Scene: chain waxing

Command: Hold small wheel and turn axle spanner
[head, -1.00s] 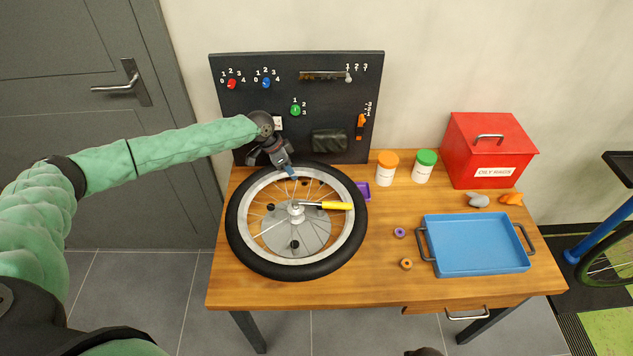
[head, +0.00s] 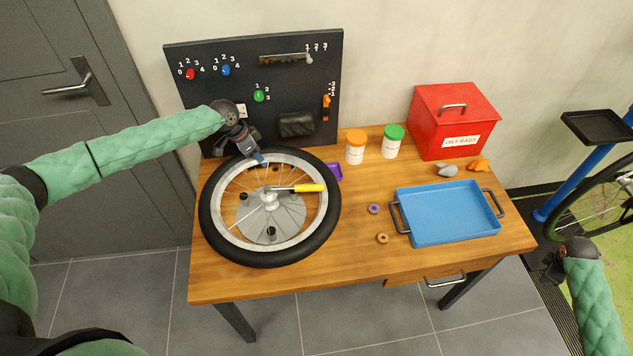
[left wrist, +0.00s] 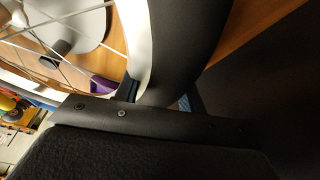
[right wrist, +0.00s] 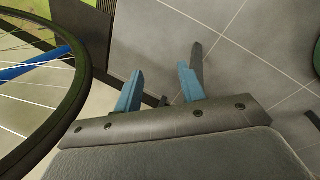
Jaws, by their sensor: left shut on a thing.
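The small wheel (head: 333,222) with its black tyre lies flat on the left part of the table. The axle spanner (head: 308,188), with a yellow handle, lies across the hub and points right. My left gripper (head: 260,158) is shut on the wheel's rim and tyre at its far side. The left wrist view shows the tyre (left wrist: 185,50) and pale rim close between the fingers. My right gripper (head: 553,268) is at the lower right, beyond the table. The right wrist view shows its blue fingers (right wrist: 160,88) apart and empty above the floor.
A blue tray (head: 450,232), a red box (head: 450,115) and two jars (head: 355,147) stand on the table's right and back. A pegboard (head: 205,110) rises behind the wheel. A bicycle on a stand (head: 585,175) is at the far right.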

